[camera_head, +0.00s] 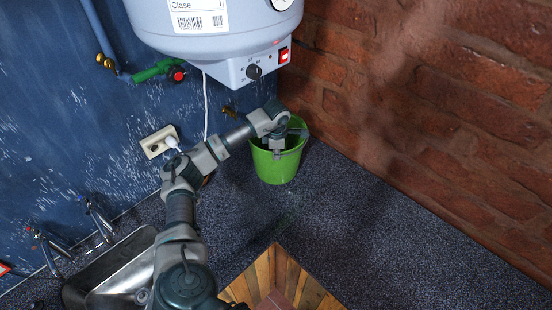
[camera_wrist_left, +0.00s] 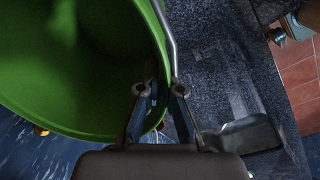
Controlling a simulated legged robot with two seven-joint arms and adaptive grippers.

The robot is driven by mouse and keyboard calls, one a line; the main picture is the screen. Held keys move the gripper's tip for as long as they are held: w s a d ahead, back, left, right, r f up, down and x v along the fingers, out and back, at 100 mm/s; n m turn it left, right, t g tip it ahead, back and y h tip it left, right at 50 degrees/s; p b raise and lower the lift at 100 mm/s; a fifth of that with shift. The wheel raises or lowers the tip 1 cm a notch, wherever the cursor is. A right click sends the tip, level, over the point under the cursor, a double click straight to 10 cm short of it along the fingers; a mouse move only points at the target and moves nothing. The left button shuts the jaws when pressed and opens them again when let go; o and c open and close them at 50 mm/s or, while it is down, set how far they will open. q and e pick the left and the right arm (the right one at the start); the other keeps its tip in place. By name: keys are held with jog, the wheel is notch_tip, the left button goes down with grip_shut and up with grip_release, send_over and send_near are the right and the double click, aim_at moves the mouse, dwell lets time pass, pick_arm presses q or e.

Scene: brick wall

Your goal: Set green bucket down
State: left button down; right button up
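The green bucket (camera_head: 274,168) is upright in the corner of the dark speckled counter (camera_head: 350,240), below the boiler. Its base looks at or very near the counter top; I cannot tell if it touches. My left gripper (camera_head: 278,152) reaches over the bucket's rim from the left, pointing down. In the left wrist view the bucket (camera_wrist_left: 75,60) fills the upper left, and my left gripper (camera_wrist_left: 160,88) has its fingers close together at the rim, beside the metal handle (camera_wrist_left: 163,28). The fingertips are partly hidden. My right gripper is not in view.
A grey-white boiler (camera_head: 215,40) hangs on the blue wall above the bucket. A brick wall (camera_head: 430,100) stands to the right. A socket with a plug (camera_head: 160,142) and a metal sink (camera_head: 115,270) with taps are at left. The counter right of the bucket is clear.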

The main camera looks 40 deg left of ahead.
pick_arm(q)
notch_tip(320, 180, down, 3)
jog(key=shift+f+p, duration=0.15)
jog(key=shift+p, duration=0.25)
jog(key=c, duration=1.3)
grip_release()
jog(key=shift+s+a, duration=0.1)
jog(key=r, duration=0.4)
jog(key=r+b, duration=0.1)
jog(key=r, duration=0.3)
jog(key=s+d+r+b, duration=0.1)
jog(key=r, duration=0.3)
